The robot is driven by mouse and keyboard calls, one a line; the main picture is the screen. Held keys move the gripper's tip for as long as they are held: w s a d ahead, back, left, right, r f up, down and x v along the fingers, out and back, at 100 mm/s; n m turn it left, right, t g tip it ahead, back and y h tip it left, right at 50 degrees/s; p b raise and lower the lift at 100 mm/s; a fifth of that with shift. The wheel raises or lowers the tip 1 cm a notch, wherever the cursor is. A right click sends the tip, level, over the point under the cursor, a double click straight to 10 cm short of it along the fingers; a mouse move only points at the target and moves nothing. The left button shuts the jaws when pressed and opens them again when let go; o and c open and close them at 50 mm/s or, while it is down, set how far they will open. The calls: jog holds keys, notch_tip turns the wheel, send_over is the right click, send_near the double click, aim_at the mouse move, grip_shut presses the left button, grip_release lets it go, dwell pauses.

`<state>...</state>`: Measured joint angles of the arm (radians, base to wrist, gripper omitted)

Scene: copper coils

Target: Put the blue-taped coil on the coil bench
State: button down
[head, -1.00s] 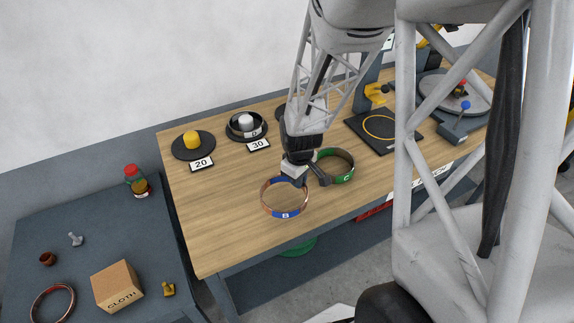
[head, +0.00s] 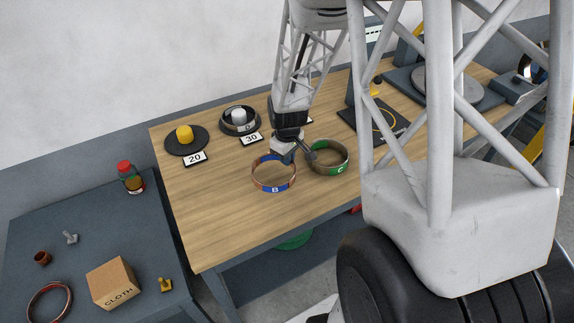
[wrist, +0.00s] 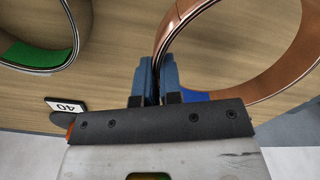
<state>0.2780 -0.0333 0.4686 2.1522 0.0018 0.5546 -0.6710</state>
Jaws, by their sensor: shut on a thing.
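The blue-taped coil (head: 274,186), a copper ring marked B, is over the left-middle of the wooden bench (head: 225,215). My gripper (head: 289,157) is shut on its back-right rim. In the wrist view, my gripper's blue fingers (wrist: 155,80) pinch the wall of the coil (wrist: 275,85), with blue tape beside them. I cannot tell whether the coil touches the bench top or hangs just above it. A green-taped coil (head: 341,169) marked C lies close on its right; the two look very near each other.
Dark round stands with a yellow weight (head: 184,133) and a grey weight (head: 239,117) are at the back left, with number cards. A black pad (head: 375,122) with a yellow ring is at the right. A dark side table (head: 60,225) holds a cloth box (head: 113,283) and another copper ring (head: 49,302).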

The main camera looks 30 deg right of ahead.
aim_at(287, 171)
jog(key=shift+f, duration=1.7)
jog(key=shift+f, duration=0.1)
jog(key=c, duration=1.3)
grip_release()
jog(key=shift+r, duration=6.1)
